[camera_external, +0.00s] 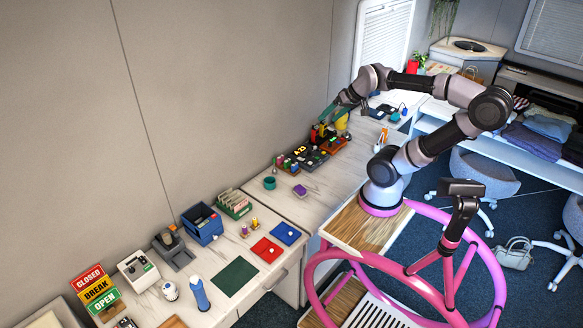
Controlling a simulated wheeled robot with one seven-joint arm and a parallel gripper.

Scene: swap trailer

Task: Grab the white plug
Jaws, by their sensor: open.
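My gripper (322,124) is at the far part of the counter, low over a cluster of small coloured parts on a dark tray (310,157). It is open. The parts around its fingertips are too small to make out, and I cannot tell whether it touches any of them. I cannot pick out the white plug for certain. Small pale spots show among the parts on the tray, but their shapes are not clear.
A yellow object (342,121) stands right beside my gripper, and an orange tray (334,146) lies close by. A teal cup (270,183) and a purple block (300,190) stand nearer. The white counter (335,185) right of them is clear.

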